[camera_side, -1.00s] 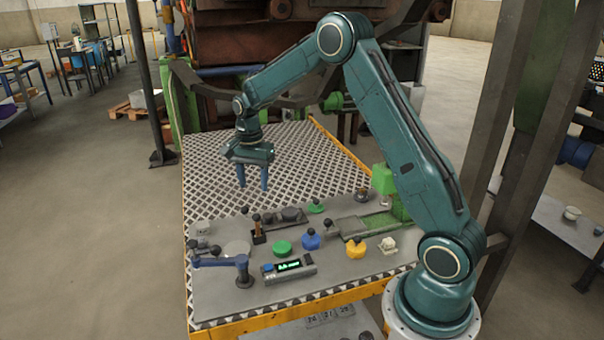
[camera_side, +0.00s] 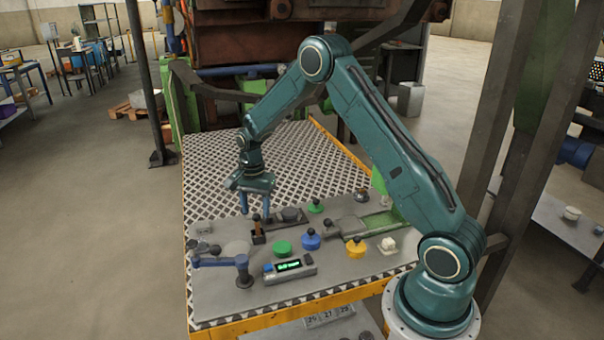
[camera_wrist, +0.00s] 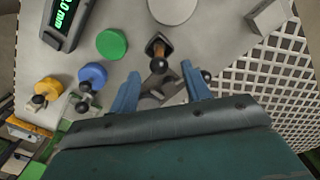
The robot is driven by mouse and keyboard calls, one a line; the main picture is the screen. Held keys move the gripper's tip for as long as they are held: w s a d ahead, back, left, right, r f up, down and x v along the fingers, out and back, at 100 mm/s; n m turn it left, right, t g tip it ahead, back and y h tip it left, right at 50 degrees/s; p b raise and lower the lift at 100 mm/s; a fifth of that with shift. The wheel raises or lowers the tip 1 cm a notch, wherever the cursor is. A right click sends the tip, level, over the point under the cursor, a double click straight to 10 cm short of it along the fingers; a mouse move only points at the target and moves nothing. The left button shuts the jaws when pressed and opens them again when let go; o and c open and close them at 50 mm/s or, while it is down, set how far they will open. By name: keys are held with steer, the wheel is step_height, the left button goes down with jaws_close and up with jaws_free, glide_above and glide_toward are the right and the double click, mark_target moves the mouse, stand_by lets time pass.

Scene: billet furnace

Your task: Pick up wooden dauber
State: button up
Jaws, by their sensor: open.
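The wooden dauber (camera_side: 257,226) stands upright on the grey plate, with a brown handle and a dark base. In the wrist view the dauber (camera_wrist: 158,48) shows a dark round knob at its near end, between my fingers or just beyond them. My gripper (camera_side: 255,211) is open, pointing down, with its two blue fingers close above the dauber. In the wrist view my gripper (camera_wrist: 161,72) has nothing between its fingers that I can see held. I cannot tell whether a finger touches the dauber.
A green disc (camera_side: 282,248), a blue knobbed piece (camera_side: 311,241) and a yellow one (camera_side: 355,249) sit nearby. The patterned tabletop (camera_side: 225,160) behind is clear.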

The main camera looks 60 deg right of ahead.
mark_target(257, 227)
steer(key=shift+f, duration=0.15)
steer(key=shift+a+f, duration=0.1)
steer(key=shift+f, duration=2.4)
jaws_close()
